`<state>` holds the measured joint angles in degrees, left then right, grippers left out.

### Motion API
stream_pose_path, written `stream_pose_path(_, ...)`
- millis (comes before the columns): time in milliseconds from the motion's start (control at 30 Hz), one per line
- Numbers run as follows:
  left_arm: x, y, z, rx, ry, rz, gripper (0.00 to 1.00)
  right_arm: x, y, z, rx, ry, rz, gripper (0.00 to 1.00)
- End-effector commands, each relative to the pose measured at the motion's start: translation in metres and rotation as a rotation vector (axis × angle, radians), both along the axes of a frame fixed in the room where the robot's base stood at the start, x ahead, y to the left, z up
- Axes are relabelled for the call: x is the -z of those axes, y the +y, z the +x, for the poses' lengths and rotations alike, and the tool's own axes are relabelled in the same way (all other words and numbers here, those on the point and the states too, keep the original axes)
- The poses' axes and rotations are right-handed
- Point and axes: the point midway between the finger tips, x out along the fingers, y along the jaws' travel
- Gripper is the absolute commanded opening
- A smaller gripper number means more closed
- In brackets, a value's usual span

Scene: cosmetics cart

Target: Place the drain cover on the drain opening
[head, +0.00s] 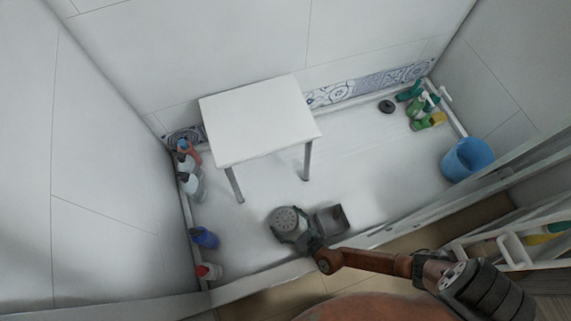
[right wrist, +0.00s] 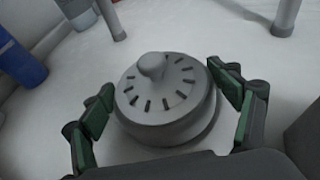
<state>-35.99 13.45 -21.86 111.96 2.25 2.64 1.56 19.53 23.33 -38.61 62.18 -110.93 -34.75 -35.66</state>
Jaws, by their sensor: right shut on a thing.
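The drain cover (head: 287,220) is a round grey disc with radial slots, at the front middle of the shower floor in the head view. The right wrist view shows the cover (right wrist: 165,85) close up, with a round knob on top and a thick grey rim below. My right gripper (head: 296,230) is shut on it, with one green-padded finger at each side in the wrist view (right wrist: 160,95). I cannot tell whether the cover touches the floor. A dark round spot (head: 387,106) by the back wall may be the drain opening. My left gripper is not in view.
A white table (head: 262,120) stands behind the cover. Bottles, including a blue one (head: 204,238), line the left edge. A blue bucket (head: 467,159) and green bottles (head: 419,106) stand at right. Floor between is clear.

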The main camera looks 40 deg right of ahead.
Motion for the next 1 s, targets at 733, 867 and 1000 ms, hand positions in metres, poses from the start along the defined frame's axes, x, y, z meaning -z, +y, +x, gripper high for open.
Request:
stream_pose_path(733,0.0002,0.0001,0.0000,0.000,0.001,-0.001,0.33,0.0069,-0.0001,-0.0001,0.000,0.000,-0.001,1.00)
stream_pose_path(867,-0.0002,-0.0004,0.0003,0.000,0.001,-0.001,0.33,0.0072,-0.0002,-0.0004,0.000,0.001,-0.001,1.00)
stream_pose_path(1000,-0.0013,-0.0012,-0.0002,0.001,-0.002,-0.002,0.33,0.0034,-0.0003,-0.0005,0.001,0.001,0.000,1.00)
